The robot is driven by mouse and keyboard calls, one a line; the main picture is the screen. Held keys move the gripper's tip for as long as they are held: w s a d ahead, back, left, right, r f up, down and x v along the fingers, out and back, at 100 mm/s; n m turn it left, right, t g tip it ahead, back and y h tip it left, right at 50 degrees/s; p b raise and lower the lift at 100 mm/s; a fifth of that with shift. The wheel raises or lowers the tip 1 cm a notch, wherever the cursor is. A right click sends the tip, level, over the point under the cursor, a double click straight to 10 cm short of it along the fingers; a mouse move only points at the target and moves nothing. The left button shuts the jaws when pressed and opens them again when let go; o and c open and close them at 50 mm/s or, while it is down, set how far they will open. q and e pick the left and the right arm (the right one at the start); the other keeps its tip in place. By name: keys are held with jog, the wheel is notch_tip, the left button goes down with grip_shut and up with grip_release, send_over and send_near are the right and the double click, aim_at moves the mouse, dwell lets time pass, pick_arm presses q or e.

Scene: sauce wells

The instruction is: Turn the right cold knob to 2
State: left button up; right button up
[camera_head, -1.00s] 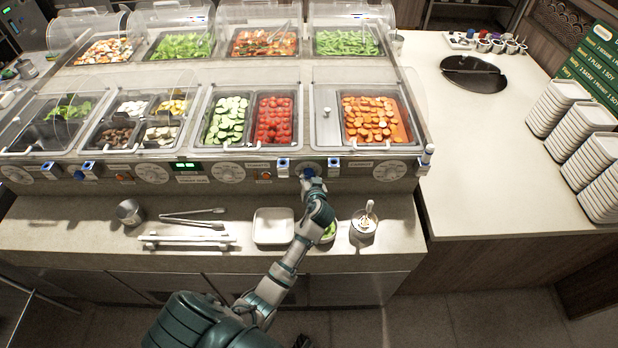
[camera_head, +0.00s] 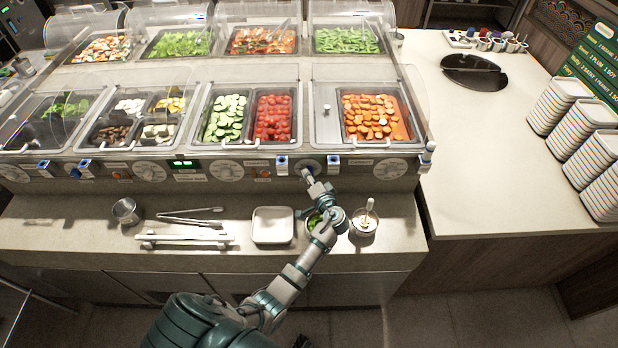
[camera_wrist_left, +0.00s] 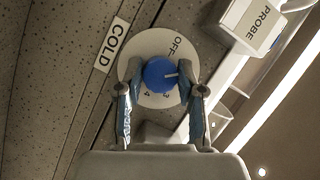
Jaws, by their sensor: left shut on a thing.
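The right cold knob is a blue round knob (camera_wrist_left: 160,75) with a white pointer line, on a pale dial (camera_wrist_left: 150,48) beside a COLD label (camera_wrist_left: 112,44) in the left wrist view. OFF, 3 and 4 can be read on the dial; the other marks are hidden or unclear. The pointer faces right in that view, between OFF and 3. My left gripper (camera_wrist_left: 160,80) is shut on the knob, one finger on each side. In the head view my left gripper (camera_head: 307,176) is at the dial on the counter front, largely covering the knob. My right gripper is not in view.
A PROBE holder (camera_wrist_left: 258,25) sits close beside the dial. Below the panel, the ledge carries a white square dish (camera_head: 272,238), a cup with a handle sticking up (camera_head: 363,228), a metal cup (camera_head: 126,211) and tongs (camera_head: 190,221). My forearm passes over a green-filled bowl (camera_head: 314,224).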

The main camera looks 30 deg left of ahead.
pick_arm(q)
jog(key=shift+f+m+t+y+b, duration=0.15)
jog(key=shift+m+t+y+b, duration=0.4)
jog(key=shift+m, duration=1.2)
jog(key=shift+f+m+t+y+b, duration=0.15)
jog(key=shift+m+t+y+b, duration=0.4)
jog(key=shift+m, duration=1.2)
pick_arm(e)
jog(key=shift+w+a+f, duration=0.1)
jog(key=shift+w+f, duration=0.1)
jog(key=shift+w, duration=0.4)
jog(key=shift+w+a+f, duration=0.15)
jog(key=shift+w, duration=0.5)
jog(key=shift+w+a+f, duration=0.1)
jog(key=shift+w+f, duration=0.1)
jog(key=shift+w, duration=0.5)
pick_arm(q)
jog(key=o, duration=1.1)
jog(key=shift+o, duration=0.3)
jog(key=shift+w, duration=0.15)
